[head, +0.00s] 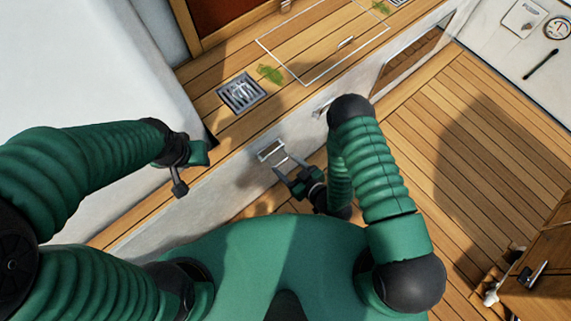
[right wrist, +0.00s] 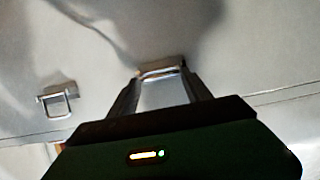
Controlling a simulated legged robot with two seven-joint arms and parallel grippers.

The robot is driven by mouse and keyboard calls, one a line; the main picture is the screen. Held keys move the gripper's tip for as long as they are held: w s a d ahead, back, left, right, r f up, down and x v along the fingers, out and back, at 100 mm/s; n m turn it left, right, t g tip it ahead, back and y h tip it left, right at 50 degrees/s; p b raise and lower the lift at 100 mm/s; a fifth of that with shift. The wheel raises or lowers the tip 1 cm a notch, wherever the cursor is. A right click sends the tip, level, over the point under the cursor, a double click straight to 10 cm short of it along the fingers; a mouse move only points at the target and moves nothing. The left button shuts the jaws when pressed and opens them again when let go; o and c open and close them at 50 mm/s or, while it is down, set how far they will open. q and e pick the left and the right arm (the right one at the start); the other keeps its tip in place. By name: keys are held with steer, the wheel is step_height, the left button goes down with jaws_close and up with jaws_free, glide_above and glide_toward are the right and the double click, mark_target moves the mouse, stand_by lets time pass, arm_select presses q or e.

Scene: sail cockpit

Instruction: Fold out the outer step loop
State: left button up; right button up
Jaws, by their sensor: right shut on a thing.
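Two small metal step loops are on the pale side wall below the wooden bench. My right gripper (head: 283,161) is at one step loop (head: 270,149). In the right wrist view my right gripper (right wrist: 163,74) has its two fingers on either side of this bright metal loop (right wrist: 160,69), shut on it. Its lower part is partly hidden by the gripper. The other loop (head: 321,109) is farther right in the head view; it also shows, apart from the gripper, in the right wrist view (right wrist: 59,104). My left gripper (head: 187,170) is above the bench edge, touching no loop; its jaws are unclear.
The wooden bench top (head: 300,45) has a metal grate (head: 241,93) and a green weed-like patch (head: 270,74). The plank floor (head: 480,150) to the right is mostly clear. A wooden cabinet (head: 545,270) stands at the lower right. A white wall is at the left.

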steer(key=shift+a+f+t+y+b, duration=0.1)
steer(key=shift+f+t+y+b, duration=0.6)
steer(key=shift+t+b, duration=0.25)
steer(key=shift+f+t+y+b, duration=0.65)
steer(key=shift+t+b, duration=0.2)
steer(key=shift+t, duration=0.2)
steer(key=shift+s, duration=0.1)
